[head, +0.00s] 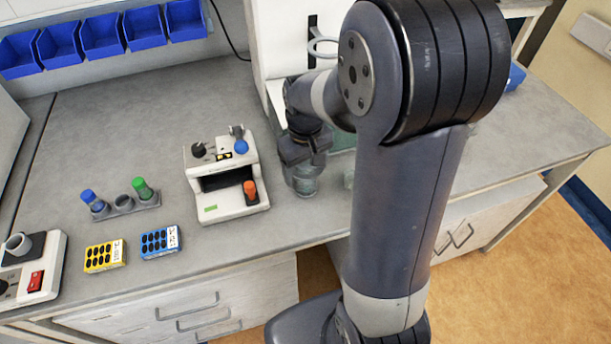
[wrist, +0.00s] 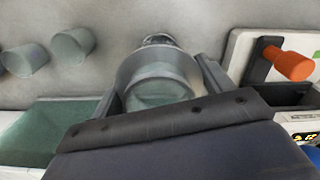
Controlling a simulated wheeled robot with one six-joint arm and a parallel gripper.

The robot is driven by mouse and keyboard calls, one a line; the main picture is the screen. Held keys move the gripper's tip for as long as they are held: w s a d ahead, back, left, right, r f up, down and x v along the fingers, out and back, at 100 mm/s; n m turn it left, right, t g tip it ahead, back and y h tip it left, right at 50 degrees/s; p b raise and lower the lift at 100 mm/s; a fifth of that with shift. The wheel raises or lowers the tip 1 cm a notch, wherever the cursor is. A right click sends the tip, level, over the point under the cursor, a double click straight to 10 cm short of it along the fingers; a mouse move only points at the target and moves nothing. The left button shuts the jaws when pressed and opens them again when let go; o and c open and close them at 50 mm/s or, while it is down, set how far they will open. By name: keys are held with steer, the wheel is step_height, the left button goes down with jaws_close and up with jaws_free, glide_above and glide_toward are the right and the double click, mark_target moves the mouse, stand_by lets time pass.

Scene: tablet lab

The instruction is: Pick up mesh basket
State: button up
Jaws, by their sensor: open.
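A pale, see-through cylinder, which appears to be the mesh basket (head: 306,182), stands on the bench right of the white device with the orange knob. Its mesh is too small to make out. In the wrist view the basket (wrist: 158,75) sits between the two fingers of my gripper (wrist: 163,88). The fingers are open, one on each side of it; I cannot tell whether they touch it. In the head view my gripper (head: 303,155) is directly over the basket and hides its top.
The white device (head: 228,190) with its orange knob (wrist: 290,62) stands close beside my gripper. Two small clear cups (wrist: 70,47) are on the other side, with a green surface (wrist: 55,130) nearby. A tube rack (head: 123,205) and yellow (head: 104,255) and blue (head: 160,242) blocks are farther left.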

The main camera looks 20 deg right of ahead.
steer(key=shift+f, duration=0.85)
steer(key=shift+c, duration=0.2)
steer(key=c, duration=0.6)
